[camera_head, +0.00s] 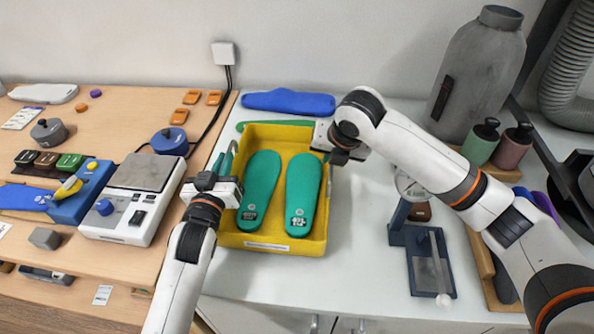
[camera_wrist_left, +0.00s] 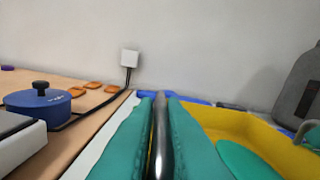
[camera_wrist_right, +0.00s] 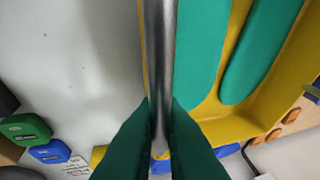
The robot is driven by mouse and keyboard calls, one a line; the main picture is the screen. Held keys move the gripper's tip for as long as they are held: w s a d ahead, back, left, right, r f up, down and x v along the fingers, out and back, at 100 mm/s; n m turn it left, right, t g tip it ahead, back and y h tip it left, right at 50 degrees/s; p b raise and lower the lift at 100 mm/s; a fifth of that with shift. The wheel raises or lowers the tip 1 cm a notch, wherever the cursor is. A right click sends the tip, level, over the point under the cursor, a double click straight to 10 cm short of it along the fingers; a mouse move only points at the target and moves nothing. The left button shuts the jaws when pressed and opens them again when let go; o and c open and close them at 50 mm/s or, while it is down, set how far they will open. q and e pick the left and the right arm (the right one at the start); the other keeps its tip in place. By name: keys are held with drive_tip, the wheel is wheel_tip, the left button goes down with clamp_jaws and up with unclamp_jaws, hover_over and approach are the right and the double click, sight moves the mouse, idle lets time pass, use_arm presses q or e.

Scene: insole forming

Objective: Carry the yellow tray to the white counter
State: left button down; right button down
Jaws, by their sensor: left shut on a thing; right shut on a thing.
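The yellow tray (camera_head: 276,135) is over the white counter (camera_head: 345,275), right of the wooden table. I cannot tell whether it rests or hangs just above. Two teal insoles (camera_head: 260,185) (camera_head: 303,188) lie side by side in it. My left gripper (camera_head: 226,160) is at the tray's left side; the left wrist view shows its teal fingers (camera_wrist_left: 160,110) shut around a metal bar handle. My right gripper (camera_head: 330,158) is at the right side; the right wrist view shows its fingers (camera_wrist_right: 160,115) shut on another metal bar. The right handle is mostly hidden in the head view.
A blue insole-shaped piece (camera_head: 288,102) and a green one lie behind the tray. A grey scale (camera_head: 132,195) stands on the wooden table (camera_head: 110,260) to the left. A dark blue stand (camera_head: 425,260), bottles and a large grey canister (camera_head: 480,75) are at the right.

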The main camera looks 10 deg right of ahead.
use_arm(q)
drive_tip(key=shift+f, duration=0.45)
use_arm(e)
drive_tip(key=shift+f, duration=0.5)
use_arm(q)
drive_tip(key=c, duration=1.5)
unclamp_jaws()
drive_tip(key=shift+r, duration=0.1)
use_arm(e)
drive_tip(key=c, duration=1.5)
unclamp_jaws()
drive_tip(key=shift+r, duration=0.1)
drive_tip(key=shift+c, duration=0.2)
use_arm(q)
drive_tip(key=shift+s, duration=0.15)
drive_tip(key=v, duration=1.1)
drive_tip(key=shift+s, duration=0.1)
drive_tip(key=shift+s+a, duration=0.1)
drive_tip(key=shift+s, duration=0.1)
use_arm(e)
drive_tip(key=shift+r, duration=0.1)
use_arm(q)
drive_tip(key=shift+s, duration=0.1)
use_arm(e)
drive_tip(key=shift+s+r, duration=0.1)
drive_tip(key=shift+r, duration=0.05)
drive_tip(key=v, duration=1.1)
drive_tip(key=shift+s+r, duration=0.2)
drive_tip(key=shift+r, duration=0.05)
